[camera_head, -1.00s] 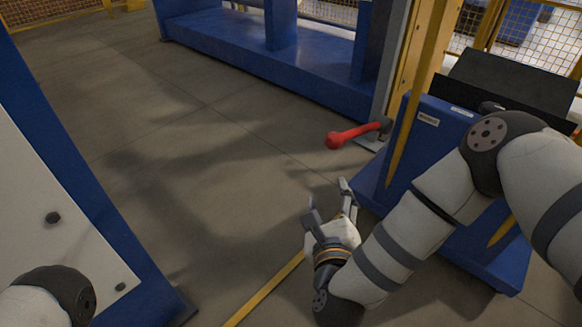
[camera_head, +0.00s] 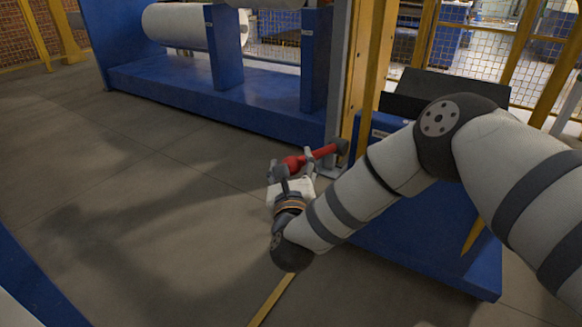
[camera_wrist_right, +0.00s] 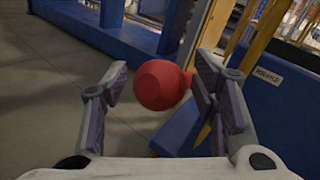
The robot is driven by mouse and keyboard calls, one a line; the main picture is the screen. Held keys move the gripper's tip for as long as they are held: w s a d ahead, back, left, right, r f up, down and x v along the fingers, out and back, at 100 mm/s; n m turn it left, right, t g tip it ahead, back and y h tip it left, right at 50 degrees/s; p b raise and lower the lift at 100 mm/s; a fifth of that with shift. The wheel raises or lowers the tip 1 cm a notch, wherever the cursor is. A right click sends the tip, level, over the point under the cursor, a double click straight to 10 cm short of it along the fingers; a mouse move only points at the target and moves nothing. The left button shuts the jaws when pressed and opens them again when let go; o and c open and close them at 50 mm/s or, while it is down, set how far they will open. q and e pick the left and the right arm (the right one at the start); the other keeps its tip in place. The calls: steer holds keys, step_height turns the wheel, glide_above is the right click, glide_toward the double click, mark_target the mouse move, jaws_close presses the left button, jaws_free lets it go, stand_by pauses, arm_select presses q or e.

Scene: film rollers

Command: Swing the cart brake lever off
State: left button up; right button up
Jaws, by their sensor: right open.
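The brake lever (camera_head: 322,152) is a red bar with a round red knob, joined to a dark pivot on the blue cart (camera_head: 420,235). It points left, out from the cart. My right gripper (camera_head: 291,163) is at the knob end and partly covers it. In the right wrist view the red knob (camera_wrist_right: 162,85) sits between the two spread fingers of the right gripper (camera_wrist_right: 158,92), closer to the right finger. A gap shows on the left side; whether the right finger touches the knob cannot be told. My left gripper is not in view.
A blue machine frame (camera_head: 225,105) with white rollers (camera_head: 180,26) stands behind the lever. A yellow post (camera_head: 368,70) rises beside the cart. The grey floor (camera_head: 140,200) to the left is clear, with a yellow line (camera_head: 270,302) on it.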

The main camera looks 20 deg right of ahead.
steer(key=shift+c, duration=0.6)
steer(key=shift+s, duration=0.1)
jaws_close()
steer(key=shift+r+p, duration=0.4)
steer(key=shift+r, duration=0.1)
arm_select(q)
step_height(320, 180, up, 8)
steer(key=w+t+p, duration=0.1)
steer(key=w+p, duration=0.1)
steer(key=p, duration=0.7)
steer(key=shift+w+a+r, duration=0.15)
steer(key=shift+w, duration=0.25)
arm_select(e)
steer(key=w+d+r+m+g+y, duration=0.1)
steer(key=w+d+r+g, duration=0.1)
steer(key=w+d+r, duration=0.2)
steer(key=w+d+r+m+g+y, duration=0.1)
steer(key=w+d+r, duration=0.3)
steer(key=r, duration=0.6)
steer(key=shift+w+d+r+m+g, duration=0.15)
steer(key=shift+d+r+m+g, duration=0.2)
steer(key=shift+d+g, duration=0.45)
steer(key=shift+r+y, duration=0.1)
steer(key=shift+y, duration=0.2)
steer(key=shift+o, duration=0.6)
jaws_free()
steer(key=shift+a, duration=0.1)
